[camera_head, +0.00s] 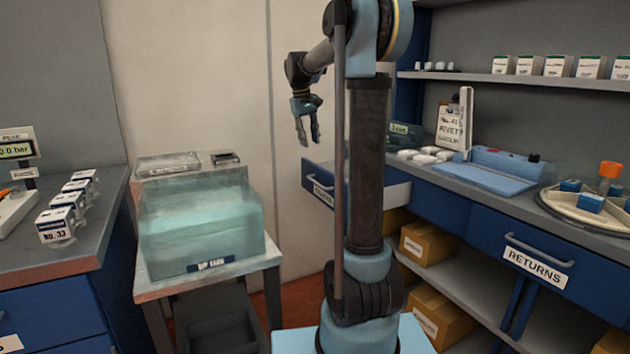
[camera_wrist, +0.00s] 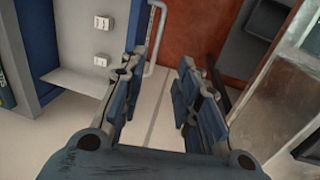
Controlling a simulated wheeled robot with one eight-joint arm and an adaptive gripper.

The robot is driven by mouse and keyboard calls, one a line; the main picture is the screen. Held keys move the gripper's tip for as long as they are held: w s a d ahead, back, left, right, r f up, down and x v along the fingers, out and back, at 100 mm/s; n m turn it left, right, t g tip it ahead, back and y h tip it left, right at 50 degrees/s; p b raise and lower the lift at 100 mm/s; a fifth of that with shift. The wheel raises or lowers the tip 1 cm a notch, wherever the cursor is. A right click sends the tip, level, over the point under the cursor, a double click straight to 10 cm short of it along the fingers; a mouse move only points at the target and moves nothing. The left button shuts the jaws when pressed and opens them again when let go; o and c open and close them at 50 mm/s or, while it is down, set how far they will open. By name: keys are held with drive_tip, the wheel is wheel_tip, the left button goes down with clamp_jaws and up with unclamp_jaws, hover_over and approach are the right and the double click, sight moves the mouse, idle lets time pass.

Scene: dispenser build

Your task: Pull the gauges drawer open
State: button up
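The likely gauges drawer (camera_head: 320,187) stands out from the right-hand bench in the head view. It has a blue front, a bar handle and a white label too small to read for sure. Its pale inside shows partly behind my arm column, so the drawer is open there. My gripper (camera_head: 307,130) hangs pointing down, just above and left of the drawer front, apart from the handle. In the wrist view, my gripper (camera_wrist: 160,70) has its fingers spread with nothing between them. A pale curved bar, perhaps the handle (camera_wrist: 152,48), shows just beyond the fingertips.
The returns drawer (camera_head: 540,263) is shut at the right. A glass tank (camera_head: 200,232) stands on a small table left of my gripper. A blue tray (camera_head: 500,172) lies on the bench top. Cardboard boxes (camera_head: 428,243) sit on the lower shelf.

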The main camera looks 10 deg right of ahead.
drive_tip(key=w+d+f, duration=0.1)
drive_tip(key=f, duration=0.4)
drive_tip(key=d+f, duration=0.1)
drive_tip(key=f, duration=0.5)
drive_tip(key=w+f, duration=0.1)
drive_tip(key=f, duration=0.5)
drive_tip(key=shift+w+d, duration=0.3)
drive_tip(key=shift+d, duration=0.1)
drive_tip(key=shift+c, duration=0.6)
clamp_jaws()
